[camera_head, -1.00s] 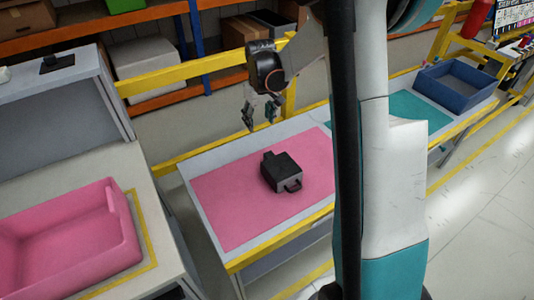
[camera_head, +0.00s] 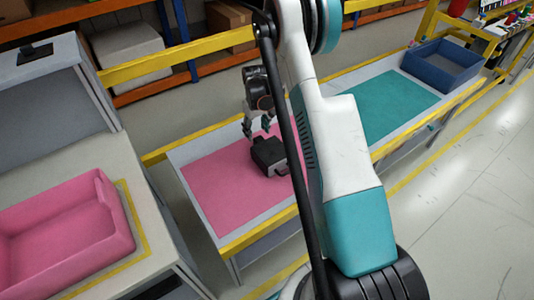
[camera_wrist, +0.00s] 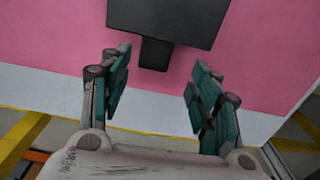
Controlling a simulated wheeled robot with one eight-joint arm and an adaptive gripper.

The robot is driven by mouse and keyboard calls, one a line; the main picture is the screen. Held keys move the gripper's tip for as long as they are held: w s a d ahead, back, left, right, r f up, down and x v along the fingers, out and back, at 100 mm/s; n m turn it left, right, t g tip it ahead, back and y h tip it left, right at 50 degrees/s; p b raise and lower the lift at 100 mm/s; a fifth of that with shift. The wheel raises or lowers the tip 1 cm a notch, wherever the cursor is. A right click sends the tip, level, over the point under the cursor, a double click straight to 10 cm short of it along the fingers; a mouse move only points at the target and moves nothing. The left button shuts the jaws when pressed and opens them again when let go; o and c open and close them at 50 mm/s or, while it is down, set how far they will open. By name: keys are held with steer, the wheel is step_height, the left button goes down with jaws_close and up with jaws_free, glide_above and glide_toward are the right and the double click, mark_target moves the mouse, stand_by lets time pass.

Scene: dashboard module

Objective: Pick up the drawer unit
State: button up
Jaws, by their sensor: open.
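The drawer unit is a small black box (camera_head: 267,155) with a handle, lying on the pink mat (camera_head: 228,195) of the low table. In the wrist view the black box (camera_wrist: 168,18) is at the top centre, its narrow block pointing down toward the space between my fingers. My gripper (camera_head: 256,127) is open and empty, just behind and above the box in the head view. In the wrist view my gripper (camera_wrist: 162,95) has its two green-padded fingers wide apart, with no contact on the box visible. The far side of the box is partly hidden in the wrist view.
A pink bin (camera_head: 65,232) stands on the left bench. A teal mat (camera_head: 395,105) and a blue bin (camera_head: 443,66) are on the right. A yellow rail (camera_head: 180,68) and shelving run behind the table. My arm hides the right part of the pink mat.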

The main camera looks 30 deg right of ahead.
mark_target(259, 139)
steer(key=shift+s+d+f+b, duration=0.15)
steer(key=shift+f+b, duration=0.4)
steer(key=shift+f, duration=1)
steer(key=shift+w+d+f+b, duration=0.15)
steer(key=shift+f+b, duration=0.4)
steer(key=shift+f, duration=1)
steer(key=shift+s+d, duration=0.1)
steer(key=shift+s, duration=0.05)
jaws_close()
